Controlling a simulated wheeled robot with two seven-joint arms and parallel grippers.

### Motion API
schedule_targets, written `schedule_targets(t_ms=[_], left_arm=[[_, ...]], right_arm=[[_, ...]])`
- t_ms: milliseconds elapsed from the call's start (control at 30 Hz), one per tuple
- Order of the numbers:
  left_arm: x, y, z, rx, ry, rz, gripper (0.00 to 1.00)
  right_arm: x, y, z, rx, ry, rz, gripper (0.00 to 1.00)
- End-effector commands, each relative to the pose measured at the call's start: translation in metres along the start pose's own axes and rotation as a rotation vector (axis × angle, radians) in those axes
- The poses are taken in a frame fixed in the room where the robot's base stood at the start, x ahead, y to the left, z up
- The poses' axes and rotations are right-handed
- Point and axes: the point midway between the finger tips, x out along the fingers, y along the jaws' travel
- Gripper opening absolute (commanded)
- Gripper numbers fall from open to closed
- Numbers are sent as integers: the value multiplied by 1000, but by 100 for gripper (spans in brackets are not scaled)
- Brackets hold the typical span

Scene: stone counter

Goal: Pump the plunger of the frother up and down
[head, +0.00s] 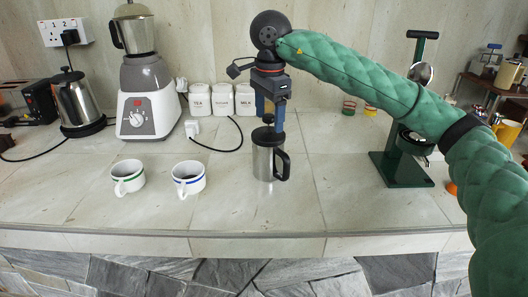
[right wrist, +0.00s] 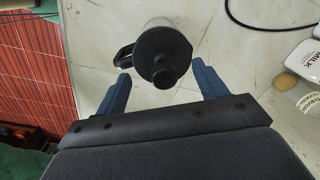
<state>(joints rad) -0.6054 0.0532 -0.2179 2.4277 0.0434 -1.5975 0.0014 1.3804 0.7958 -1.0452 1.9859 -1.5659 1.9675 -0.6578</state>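The frother (head: 265,158) is a steel jug with a black lid, a black handle on its right and a black plunger knob on top. It stands upright on the counter. My right gripper (head: 268,122) points down just above it, with its blue fingers around the knob's height. In the right wrist view the gripper (right wrist: 159,92) is open, and the frother's knob (right wrist: 165,74) sits between and slightly beyond the two blue fingers, with clear gaps on both sides. My left gripper does not show.
Two white mugs, one green-banded (head: 128,187) and one blue-banded (head: 189,184), stand left of the frother. A blender (head: 147,100), a kettle (head: 76,100) and white canisters (head: 222,99) stand behind. A green press stand (head: 402,170) is at right. The counter's front is clear.

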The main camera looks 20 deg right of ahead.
Motion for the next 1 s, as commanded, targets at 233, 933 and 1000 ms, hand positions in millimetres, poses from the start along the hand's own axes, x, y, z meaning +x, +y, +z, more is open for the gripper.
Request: schedule_targets(t_ms=[233, 933, 1000], left_arm=[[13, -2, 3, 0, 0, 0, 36], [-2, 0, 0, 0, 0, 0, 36], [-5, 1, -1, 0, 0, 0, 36]], right_arm=[[37, 2, 8, -12, -7, 38, 84], [-7, 0, 8, -12, -7, 36, 84], [-14, 0, 8, -12, -8, 35, 84]])
